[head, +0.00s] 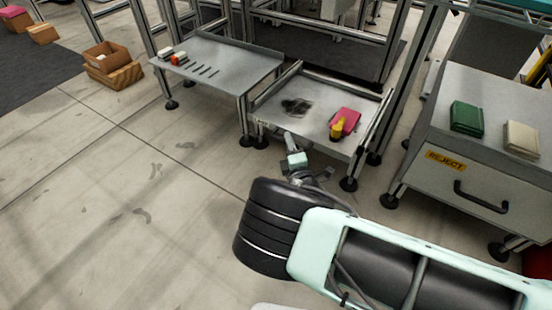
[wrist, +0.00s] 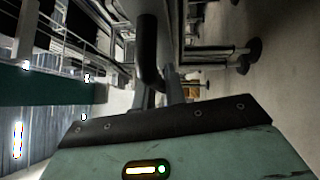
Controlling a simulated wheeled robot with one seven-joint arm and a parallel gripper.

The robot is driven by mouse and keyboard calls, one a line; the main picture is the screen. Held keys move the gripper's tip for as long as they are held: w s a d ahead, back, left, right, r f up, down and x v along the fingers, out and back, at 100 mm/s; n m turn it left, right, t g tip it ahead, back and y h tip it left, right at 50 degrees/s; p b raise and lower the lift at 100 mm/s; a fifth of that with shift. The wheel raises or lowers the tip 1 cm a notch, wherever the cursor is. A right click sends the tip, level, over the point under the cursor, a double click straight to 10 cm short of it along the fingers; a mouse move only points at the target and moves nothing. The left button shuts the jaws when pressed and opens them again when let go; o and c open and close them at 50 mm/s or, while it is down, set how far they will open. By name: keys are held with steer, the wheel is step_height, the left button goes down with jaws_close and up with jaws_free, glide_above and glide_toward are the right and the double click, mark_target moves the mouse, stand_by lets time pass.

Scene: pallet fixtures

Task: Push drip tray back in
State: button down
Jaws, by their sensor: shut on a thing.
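The drip tray (head: 322,88) is a shallow grey metal tray, pulled out from a metal frame at the upper middle of the head view. It has a dark oily stain on its floor. My gripper (head: 290,140) is at the tray's front edge, low and left of its middle. In the wrist view my gripper (wrist: 160,92) has its fingers close around a black curved handle (wrist: 149,50). It is shut on this handle, which appears to be the tray's. My own arm hides part of the floor before the tray.
A pink item (head: 348,116) and a yellow bottle (head: 337,129) sit in the tray's right part. A grey side table (head: 232,58) with small parts stands left. A cabinet marked REJECT (head: 446,161) stands right. Open floor (head: 130,200) lies at left.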

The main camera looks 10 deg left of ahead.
mark_target(300, 131)
steer(key=shift+w+d+b, duration=0.1)
steer(key=shift+w+d, duration=0.3)
steer(key=shift+w, duration=0.5)
steer(key=shift+w+d+b, duration=0.1)
steer(key=shift+w+d, duration=0.3)
steer(key=shift+w, duration=0.5)
steer(key=shift+w+d+b, duration=0.1)
steer(key=shift+w+d, duration=0.3)
steer(key=shift+w, duration=0.5)
steer(key=c, duration=1.7)
jaws_free()
steer(key=shift+d, duration=0.1)
steer(key=shift+a+p+v, duration=0.2)
steer(key=shift+p+v, duration=3.85)
steer(key=shift+v, duration=4.65)
steer(key=shift+s, duration=0.1)
